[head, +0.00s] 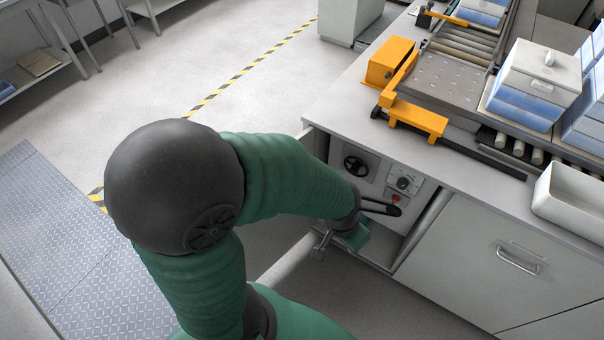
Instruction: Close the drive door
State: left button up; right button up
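The drive compartment (379,190) is open in the front of the white cabinet. Inside it show a black handwheel (356,165), a dial and a red button. What seems to be the open drive door (286,262) stands out from the left side of the compartment, a pale panel mostly hidden behind my green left arm. My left gripper (320,246) is low in front of the compartment, close to the panel. I cannot tell whether they touch, or how far apart the fingers are. My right gripper is out of view.
Another closed door with a bar handle (519,259) is right of the compartment. The worktop (345,107) carries a roller conveyor (464,47), yellow brackets (417,117), lidded boxes (534,82) and a white tray (571,203). Open floor lies left, with a striped line and a metal plate (60,235).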

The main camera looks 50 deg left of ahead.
aim_at(264, 242)
jog(key=k+j+z, duration=0.1)
jog(key=k+j, duration=0.25)
jog(key=k, duration=0.2)
jog(key=k+j, duration=0.35)
jog(key=k, duration=0.2)
jog(key=k+j+z, duration=0.1)
jog(key=j, duration=0.4)
jog(key=k+j, duration=0.1)
jog(key=j, duration=0.35)
jog(key=k+j+z, duration=0.15)
jog(key=j, duration=0.85)
jog(key=i+j, duration=0.1)
jog(key=j, duration=0.25)
jog(key=i+j+z, duration=0.15)
jog(key=j, duration=0.2)
jog(key=i+j, duration=0.1)
jog(key=j, duration=0.25)
jog(key=u, duration=0.3)
jog(key=k, duration=0.05)
